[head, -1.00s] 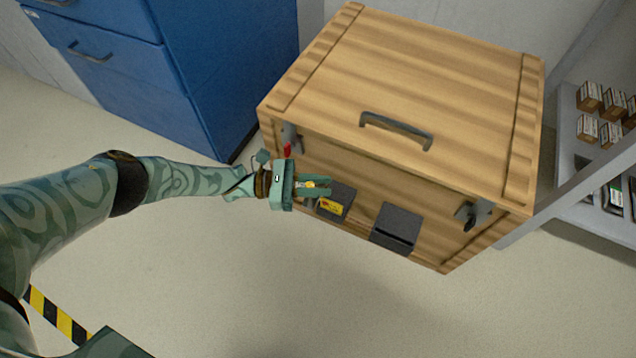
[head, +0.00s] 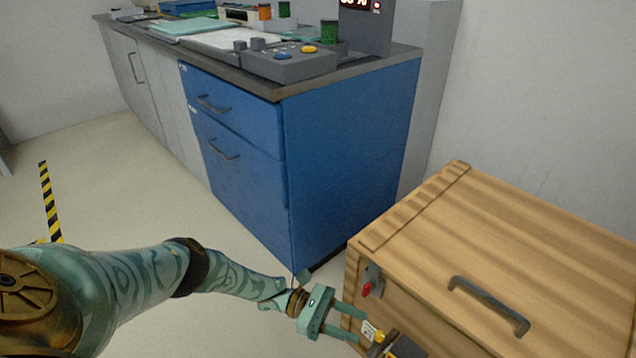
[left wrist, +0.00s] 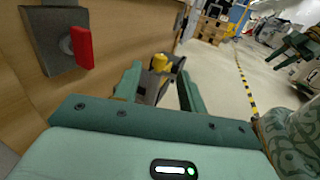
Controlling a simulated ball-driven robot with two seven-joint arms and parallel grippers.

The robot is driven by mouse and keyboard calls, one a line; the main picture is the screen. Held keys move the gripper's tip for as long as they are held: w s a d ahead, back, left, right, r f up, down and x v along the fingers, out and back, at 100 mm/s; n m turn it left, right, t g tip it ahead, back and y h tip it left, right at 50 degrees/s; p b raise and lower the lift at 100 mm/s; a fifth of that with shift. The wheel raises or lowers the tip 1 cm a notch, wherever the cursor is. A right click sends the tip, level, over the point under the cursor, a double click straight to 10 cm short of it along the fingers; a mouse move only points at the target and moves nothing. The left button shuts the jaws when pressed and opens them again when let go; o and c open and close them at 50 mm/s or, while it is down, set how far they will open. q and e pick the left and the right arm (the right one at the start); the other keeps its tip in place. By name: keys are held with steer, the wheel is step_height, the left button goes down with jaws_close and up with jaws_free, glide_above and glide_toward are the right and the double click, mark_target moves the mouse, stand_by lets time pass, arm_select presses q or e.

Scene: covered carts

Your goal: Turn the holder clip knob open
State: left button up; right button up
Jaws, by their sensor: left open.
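A small yellow knob (head: 379,337) stands at a dark holder (head: 405,348) low on the front of the wooden crate (head: 540,270). The holder is partly cut off by the bottom edge of the head view. My left gripper (head: 361,328) is open in front of the crate, its fingers pointing toward the knob. In the left wrist view the knob (left wrist: 160,62) appears between the tips of my left gripper (left wrist: 158,75). I cannot tell whether either finger touches it. My right gripper does not show in the head view.
A red-knobbed latch (head: 368,287) sits at the crate's left front corner, close to my left gripper; it also shows large in the left wrist view (left wrist: 82,46). A blue cabinet (head: 300,160) stands behind. Floor is open at left.

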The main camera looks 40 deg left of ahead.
arm_select(q)
steer(key=v, duration=0.8)
